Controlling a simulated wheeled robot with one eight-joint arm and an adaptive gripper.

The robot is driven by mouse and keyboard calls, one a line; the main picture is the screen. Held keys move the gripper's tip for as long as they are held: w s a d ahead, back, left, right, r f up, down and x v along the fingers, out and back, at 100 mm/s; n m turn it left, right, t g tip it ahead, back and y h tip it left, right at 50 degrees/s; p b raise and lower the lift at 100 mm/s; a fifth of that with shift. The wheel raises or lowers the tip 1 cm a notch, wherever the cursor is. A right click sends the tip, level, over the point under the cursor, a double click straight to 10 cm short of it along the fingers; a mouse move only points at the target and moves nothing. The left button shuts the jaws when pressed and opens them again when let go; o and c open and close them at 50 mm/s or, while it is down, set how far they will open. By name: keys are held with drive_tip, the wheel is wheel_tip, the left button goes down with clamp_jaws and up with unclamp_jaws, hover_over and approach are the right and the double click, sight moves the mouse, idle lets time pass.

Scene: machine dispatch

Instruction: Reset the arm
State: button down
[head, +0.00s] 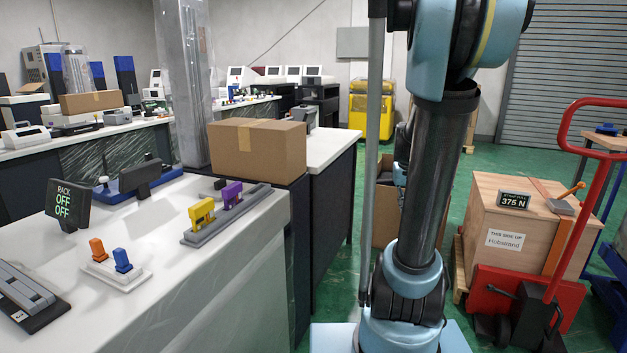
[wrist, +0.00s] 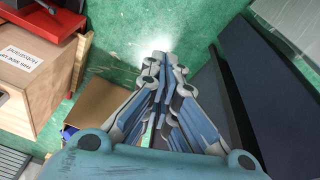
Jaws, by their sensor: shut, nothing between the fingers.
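My arm stands upright in the right half of the head view, between the white-topped bench (head: 225,283) and the wooden crate (head: 503,238). My gripper (wrist: 163,60) shows in the wrist view with its fingers together and nothing between them. It hangs over the green floor (wrist: 125,30), apart from everything around it. In the head view the gripper cannot be made out clearly; it is largely hidden behind my arm.
The bench holds a yellow and purple handle unit (head: 220,212), orange and blue switches (head: 112,262) and a rack display (head: 68,205). A cardboard box (head: 257,150) sits behind. An open carton (wrist: 95,105) stands on the floor. A red pallet truck (head: 560,290) is at right.

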drive_tip(key=s+a+f, duration=0.2)
drive_tip(key=s+a, duration=0.1)
drive_tip(key=s, duration=0.3)
drive_tip(key=s+a+f, duration=0.2)
drive_tip(key=s+a, duration=0.2)
drive_tip(key=s, duration=0.3)
drive_tip(key=s+a+f+n, duration=0.1)
drive_tip(key=s+a, duration=0.2)
drive_tip(key=s, duration=0.4)
drive_tip(key=shift+a+f+y, duration=0.3)
drive_tip(key=shift+f+y, duration=0.1)
drive_tip(key=shift+s, duration=0.1)
drive_tip(key=shift+w+f, duration=0.2)
drive_tip(key=shift+w, duration=0.25)
